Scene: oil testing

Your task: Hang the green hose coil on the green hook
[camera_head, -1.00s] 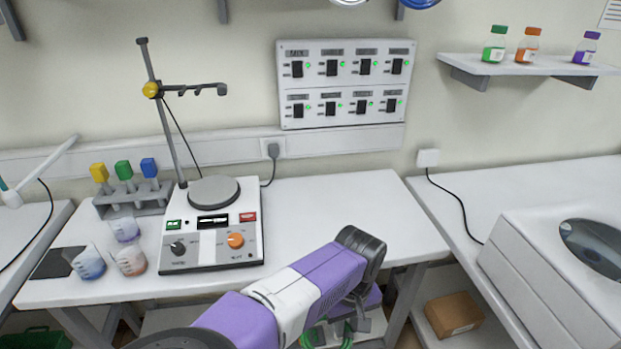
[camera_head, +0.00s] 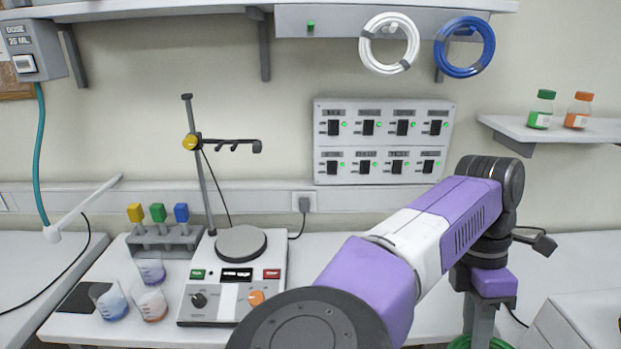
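The green hook (camera_head: 310,25) is a small peg on the front of the grey rail under the upper shelf, left of the hung coils; it is bare. Part of the green hose coil (camera_head: 462,343) shows at the bottom edge, at the lower end of my gripper (camera_head: 481,322). The coil goes along with my gripper, so it looks held. My gripper points down, well below and right of the hook. Its fingertips and most of the coil are cut off by the frame.
A white coil (camera_head: 366,56) and a blue coil (camera_head: 440,53) hang right of the green hook. A switch panel (camera_head: 384,143) is on the wall below. A hot plate with stand (camera_head: 230,300), beakers and a tube rack (camera_head: 165,240) occupy the bench's left.

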